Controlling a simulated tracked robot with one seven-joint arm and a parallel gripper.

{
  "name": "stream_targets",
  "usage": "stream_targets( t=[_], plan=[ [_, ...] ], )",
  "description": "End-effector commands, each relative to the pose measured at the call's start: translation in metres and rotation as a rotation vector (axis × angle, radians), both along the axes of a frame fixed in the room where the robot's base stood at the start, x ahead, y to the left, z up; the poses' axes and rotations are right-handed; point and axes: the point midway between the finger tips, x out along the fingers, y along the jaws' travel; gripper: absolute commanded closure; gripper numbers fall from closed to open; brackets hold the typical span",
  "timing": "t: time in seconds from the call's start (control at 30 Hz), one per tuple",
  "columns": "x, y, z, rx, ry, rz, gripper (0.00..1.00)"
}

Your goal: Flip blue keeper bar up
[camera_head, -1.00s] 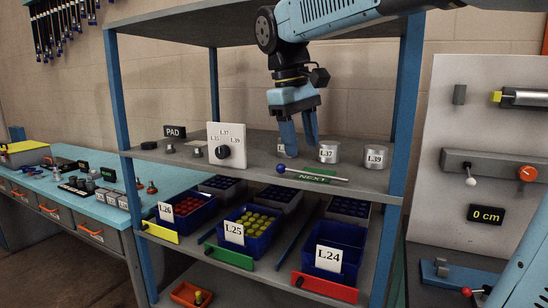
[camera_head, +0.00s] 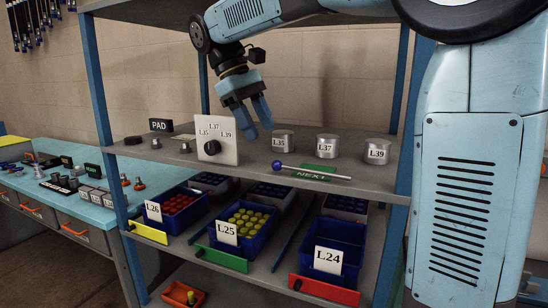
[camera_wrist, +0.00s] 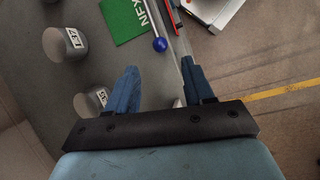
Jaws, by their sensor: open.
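My gripper (camera_head: 252,122) is open and empty, pointing down above the upper shelf, right of the white dial plate. In the wrist view its two fingers (camera_wrist: 160,88) are spread near the shelf's front edge, with nothing between them. I cannot pick out with certainty a blue keeper bar. A thin blue bar (camera_head: 287,246) lies on the lower shelf between the L25 crate (camera_head: 252,247) and the L24 crate (camera_head: 349,268). A silver rod with a blue knob (camera_head: 278,166) lies on the upper shelf, apart from the fingers; its knob also shows in the wrist view (camera_wrist: 160,45).
Metal cylinders L35 (camera_head: 283,142), L37 (camera_head: 327,148) and L39 (camera_head: 377,152) stand on the upper shelf. The dial plate (camera_head: 216,136) and PAD sign (camera_head: 161,125) are left. A green NEXT mat (camera_head: 317,170) lies near the front. My arm blocks the right side.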

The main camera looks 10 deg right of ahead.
Motion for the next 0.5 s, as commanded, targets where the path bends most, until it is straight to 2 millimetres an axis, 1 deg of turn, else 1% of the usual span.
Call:
stream_targets(
  t=[0.03, 0.1, 0.3, 0.5],
  plan=[
    [-0.002, -0.004, -0.009, -0.001, 0.003, -0.001, 0.48],
    [-0.004, -0.009, -0.020, -0.001, 0.003, -0.001, 0.48],
    [-0.009, -0.021, -0.050, -0.001, 0.002, 0.000, 0.48],
    [-0.012, -0.030, -0.069, -0.001, 0.001, 0.000, 0.48]
  ],
)
